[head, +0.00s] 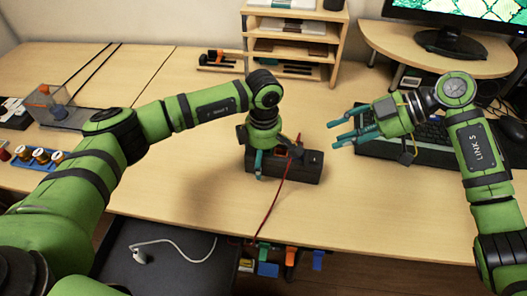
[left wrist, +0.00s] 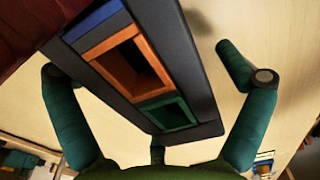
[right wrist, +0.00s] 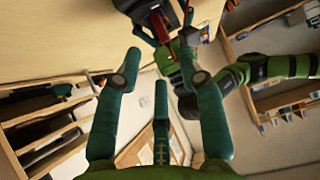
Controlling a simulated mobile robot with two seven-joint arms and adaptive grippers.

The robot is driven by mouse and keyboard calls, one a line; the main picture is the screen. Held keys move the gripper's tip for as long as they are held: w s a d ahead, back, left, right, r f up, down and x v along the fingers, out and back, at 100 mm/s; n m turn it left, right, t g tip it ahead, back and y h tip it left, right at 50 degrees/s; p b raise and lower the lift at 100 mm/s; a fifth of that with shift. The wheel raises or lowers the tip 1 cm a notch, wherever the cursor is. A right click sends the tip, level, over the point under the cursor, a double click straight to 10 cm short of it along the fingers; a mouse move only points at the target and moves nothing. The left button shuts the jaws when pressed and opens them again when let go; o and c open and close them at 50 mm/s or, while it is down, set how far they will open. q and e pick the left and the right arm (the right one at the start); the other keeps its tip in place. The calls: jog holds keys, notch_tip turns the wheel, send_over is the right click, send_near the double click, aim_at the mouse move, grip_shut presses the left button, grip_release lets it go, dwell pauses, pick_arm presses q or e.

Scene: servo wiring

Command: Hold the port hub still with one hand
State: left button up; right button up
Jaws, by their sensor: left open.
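The port hub (head: 309,168) is a long black box on the table, in the middle of the head view. My left gripper (head: 272,160) is over its left part, pointing down, and partly hides it. In the left wrist view the hub (left wrist: 196,75) lies between the spread fingers, with blue, orange and green ports; the fingers look apart from it. A red cable (head: 269,208) runs from the hub to the table's front edge. My right gripper (head: 338,132) is open and empty, right of the hub and above the table. In the right wrist view its fingers are spread.
A keyboard (head: 430,153) lies behind the right gripper. A wooden shelf (head: 292,48) and a monitor stand (head: 430,58) are at the back. Spools on a blue tray (head: 38,160) and a clear box (head: 55,112) are at left. Coloured connectors (head: 291,257) show below the front edge.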

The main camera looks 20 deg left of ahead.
aim_at(308, 155)
pick_arm(q)
jog(key=c, duration=1.3)
pick_arm(e)
jog(key=shift+d, duration=0.1)
jog(key=shift+c, duration=1.2)
jog(key=d+f+y, duration=0.1)
jog(key=d+y, duration=0.2)
jog(key=d, duration=0.1)
jog(key=shift+m, duration=0.3)
jog(key=x, duration=1.1)
jog(key=shift+w+a, duration=0.25)
jog(key=shift+a, duration=0.15)
pick_arm(q)
jog(key=shift+s, duration=0.1)
pick_arm(e)
grip_shut()
